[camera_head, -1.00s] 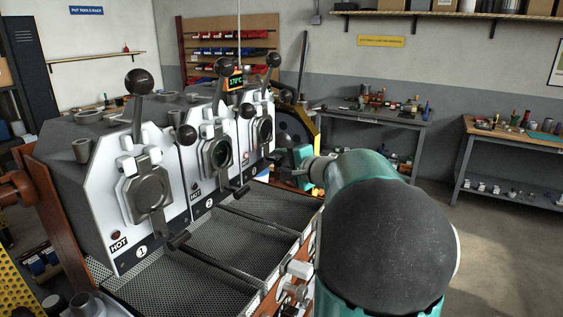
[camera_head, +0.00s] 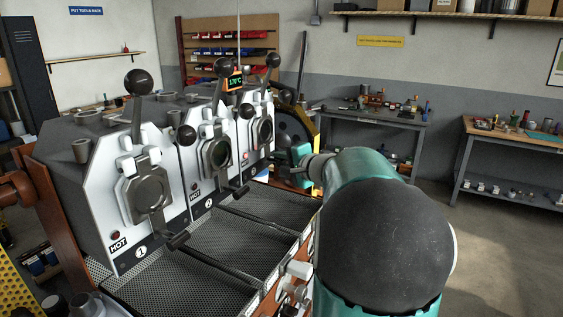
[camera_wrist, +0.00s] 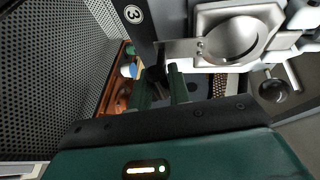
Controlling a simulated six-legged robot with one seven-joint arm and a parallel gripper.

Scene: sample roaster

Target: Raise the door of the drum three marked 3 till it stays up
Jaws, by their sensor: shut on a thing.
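Drum three shows its round 3 mark (camera_wrist: 133,14) in the wrist view. Its grey metal door (camera_wrist: 236,40) with a round pane sits low on the drum front. In the head view this door (camera_head: 262,131) is small, on the farthest of the three drums. A dark handle (camera_wrist: 156,76) sits at the end of the door's flat arm. My gripper (camera_wrist: 162,82) is shut on this handle, its fingers either side of it. In the head view my arm hides much of the gripper, and the fingertips cannot be made out.
Drums one (camera_head: 141,252) and two stand nearer, with doors, levers and HOT labels. A perforated cooling tray (camera_head: 205,275) lies below the drums. A black ball knob (camera_wrist: 273,88) is close to my gripper on the right. Open floor lies to the right.

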